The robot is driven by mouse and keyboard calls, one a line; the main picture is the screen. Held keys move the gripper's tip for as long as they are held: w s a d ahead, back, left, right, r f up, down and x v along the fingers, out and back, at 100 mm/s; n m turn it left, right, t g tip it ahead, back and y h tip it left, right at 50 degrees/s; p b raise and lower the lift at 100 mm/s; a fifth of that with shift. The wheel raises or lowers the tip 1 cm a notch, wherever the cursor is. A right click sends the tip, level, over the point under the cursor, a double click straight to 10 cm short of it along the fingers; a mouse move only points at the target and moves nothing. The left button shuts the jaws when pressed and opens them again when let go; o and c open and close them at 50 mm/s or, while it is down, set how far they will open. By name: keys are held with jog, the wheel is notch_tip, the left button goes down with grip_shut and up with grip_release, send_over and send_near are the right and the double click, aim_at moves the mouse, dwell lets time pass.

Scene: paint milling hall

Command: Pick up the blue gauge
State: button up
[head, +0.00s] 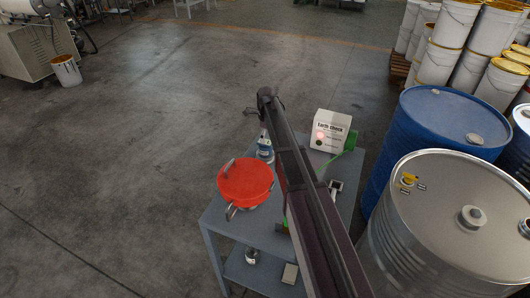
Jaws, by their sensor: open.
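A grey two-level cart (212,222) stands below my arm. A small blue-and-white item (265,150) stands upright near its back edge, left of my arm and partly hidden by it. It looks more like a bottle, and I cannot tell whether it is the blue gauge. No other blue gauge shows clearly. My dark arm crosses the cart's top from the lower right up to a joint behind it. My gripper does not show, and part of the cart's top is hidden behind the arm.
On the cart are a red round lid-like thing (245,180) with metal clamps, a white "Earth check" box (330,131) with a red light, and a small device (335,187). A blue drum (440,125) and a steel drum (440,220) crowd the right.

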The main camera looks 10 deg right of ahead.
aim_at(265, 145)
jog(key=shift+f, duration=0.1)
dwell(0.3)
jog(key=f+b, duration=0.3)
jog(key=shift+a+f, duration=0.2)
jog(key=shift+a, duration=0.15)
jog(key=shift+f+b, duration=0.85)
jog(key=shift+b, duration=0.25)
jog(key=c, duration=1.1)
